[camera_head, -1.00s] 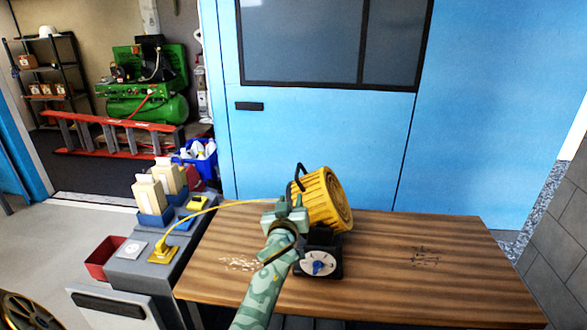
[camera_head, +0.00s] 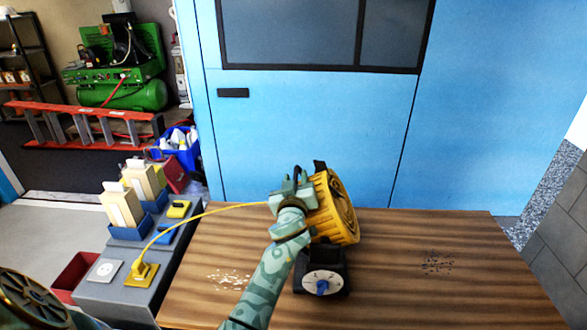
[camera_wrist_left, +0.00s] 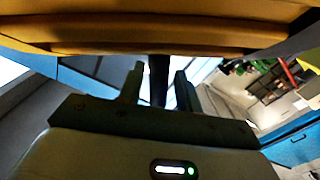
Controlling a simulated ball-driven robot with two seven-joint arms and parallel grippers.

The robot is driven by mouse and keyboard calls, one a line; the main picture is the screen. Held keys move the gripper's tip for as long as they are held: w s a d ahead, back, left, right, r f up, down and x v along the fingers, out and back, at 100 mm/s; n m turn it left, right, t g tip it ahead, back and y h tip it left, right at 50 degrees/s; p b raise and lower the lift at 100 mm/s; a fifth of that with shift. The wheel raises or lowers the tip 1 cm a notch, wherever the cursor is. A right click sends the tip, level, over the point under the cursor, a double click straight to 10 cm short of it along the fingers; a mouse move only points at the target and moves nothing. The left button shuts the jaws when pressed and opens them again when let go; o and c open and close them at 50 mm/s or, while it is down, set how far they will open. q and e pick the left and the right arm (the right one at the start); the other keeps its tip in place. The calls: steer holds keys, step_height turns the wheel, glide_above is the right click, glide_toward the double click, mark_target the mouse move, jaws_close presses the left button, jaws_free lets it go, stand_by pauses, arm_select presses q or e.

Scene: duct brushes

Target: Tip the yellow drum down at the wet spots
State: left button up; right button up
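The ribbed yellow drum (camera_head: 332,207) sits on a black base (camera_head: 335,268) with a white dial on the wooden table, its round face toward the right. It fills the top of the left wrist view (camera_wrist_left: 160,25). My left gripper (camera_head: 293,185) is at the drum's left side, by its black handle (camera_head: 297,170). In the left wrist view the fingers (camera_wrist_left: 160,88) stand apart, with a black bar between them and narrow gaps on both sides. Dark spots (camera_head: 438,262) lie on the table to the right, and pale flecks (camera_head: 230,280) to the left. My right gripper is not in view.
A yellow cord runs from the drum side to a yellow plug (camera_head: 142,272) on the grey cabinet at left. Cartons (camera_head: 120,205) stand in blue holders there. The table's right part (camera_head: 470,290) is mostly bare. A blue door (camera_head: 300,130) stands behind.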

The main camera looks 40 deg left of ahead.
arm_select(q)
steer(key=shift+w+a, duration=0.15)
steer(key=shift+w, duration=0.2)
steer(key=shift+r, duration=0.1)
steer(key=shift+c, duration=0.2)
jaws_close()
